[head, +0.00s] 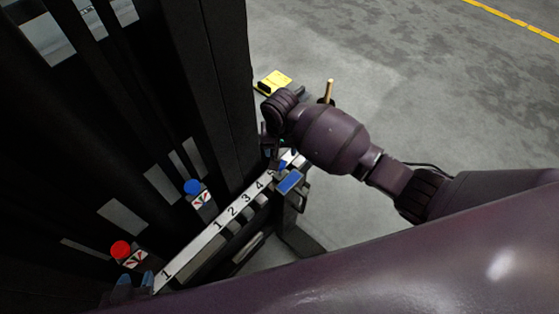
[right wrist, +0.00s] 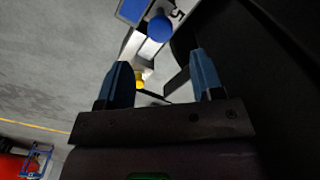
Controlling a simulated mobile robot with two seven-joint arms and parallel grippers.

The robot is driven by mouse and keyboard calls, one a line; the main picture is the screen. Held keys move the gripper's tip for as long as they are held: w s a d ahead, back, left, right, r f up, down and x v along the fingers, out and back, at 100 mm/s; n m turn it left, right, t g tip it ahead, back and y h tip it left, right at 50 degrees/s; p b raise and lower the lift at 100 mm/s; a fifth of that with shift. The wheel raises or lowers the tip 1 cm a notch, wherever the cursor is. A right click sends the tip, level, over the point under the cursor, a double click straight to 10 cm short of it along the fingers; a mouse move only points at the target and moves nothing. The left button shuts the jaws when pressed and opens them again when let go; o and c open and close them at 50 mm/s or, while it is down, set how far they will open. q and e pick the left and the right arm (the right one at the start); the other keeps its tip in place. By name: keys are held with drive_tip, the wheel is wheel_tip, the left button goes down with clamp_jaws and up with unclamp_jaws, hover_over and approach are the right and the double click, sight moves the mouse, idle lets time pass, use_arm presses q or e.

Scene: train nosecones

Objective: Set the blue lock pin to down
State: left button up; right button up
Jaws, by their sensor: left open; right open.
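A blue round knob (head: 192,186) sits on the dark wall in the head view, above a small label with red marks. A blue round part (right wrist: 160,28) also shows in the right wrist view, beyond the fingertips, beside a blue plate (right wrist: 132,10). I cannot tell which is the lock pin, nor its setting. My right gripper (right wrist: 162,72) is open and empty, its blue fingers apart and pointing toward the round part. In the head view it is mostly hidden at the numbered rail's far end. My left gripper (head: 135,284) is open at the lower left, partly hidden.
A white numbered rail (head: 205,240) runs along the dark wall. A red knob (head: 121,249) is on the wall at left. A blue plate (head: 289,181) is at the rail's far end. A yellow object (head: 273,82) stands behind. Open grey floor (head: 400,60) lies to the right.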

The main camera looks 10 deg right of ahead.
sight(280, 169)
wheel_tip(280, 169, down, 6)
drive_tip(key=shift+s+f+b, duration=0.1)
drive_tip(key=shift+b, duration=0.75)
drive_tip(key=shift+f, duration=0.65)
drive_tip(key=shift+c, duration=0.5)
clamp_jaws()
drive_tip(key=shift+f+b, duration=0.4)
drive_tip(key=shift+f, duration=1.3)
drive_tip(key=shift+o, duration=0.5)
unclamp_jaws()
